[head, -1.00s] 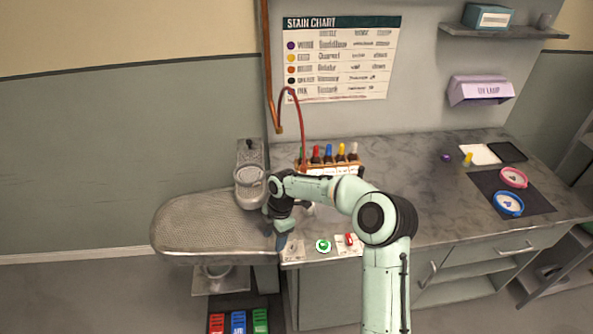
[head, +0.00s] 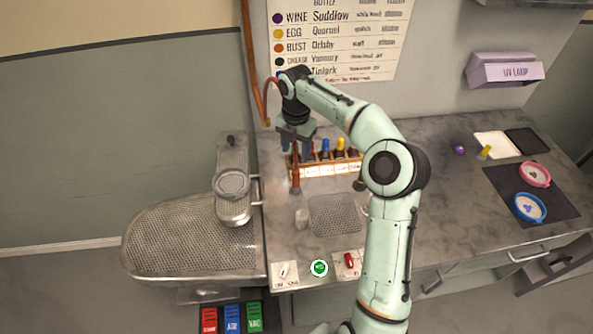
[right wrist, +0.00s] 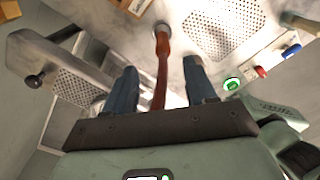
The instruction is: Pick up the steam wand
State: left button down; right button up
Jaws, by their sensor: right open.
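The steam wand (head: 296,181) is a slim reddish-brown piece standing nearly upright on the counter, left of the bottle rack. Its upper part is hidden by my right gripper (head: 296,150) in the head view. The wand also shows in the right wrist view (right wrist: 162,65), running down between the two blue fingers of my right gripper (right wrist: 160,84). The fingers are apart, with a gap visible on both sides of the wand. My left gripper is not in view.
A wooden rack (head: 335,170) of coloured bottles stands close right of the wand. A perforated metal pad (head: 335,216) lies in front. A perforated ironing board (head: 180,240) extends left. Switches and a green button (head: 319,268) line the front edge. A copper pipe (head: 252,65) runs down the wall.

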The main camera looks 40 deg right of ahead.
aim_at(297, 167)
jog(key=f, duration=0.5)
jog(key=f+b, duration=0.1)
jog(key=f, duration=0.1)
jog(key=shift+s+a+f, duration=0.1)
jog(key=shift+s+f, duration=0.2)
jog(key=shift+s, duration=0.05)
jog(key=shift+w+a+f, duration=0.1)
jog(key=shift+f, duration=0.65)
notch_tip(297, 167, down, 4)
jog(key=shift+a+b, duration=0.1)
jog(key=shift+b, duration=0.2)
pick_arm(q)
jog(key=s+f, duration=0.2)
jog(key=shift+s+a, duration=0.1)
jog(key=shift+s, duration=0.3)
pick_arm(e)
grip_shut()
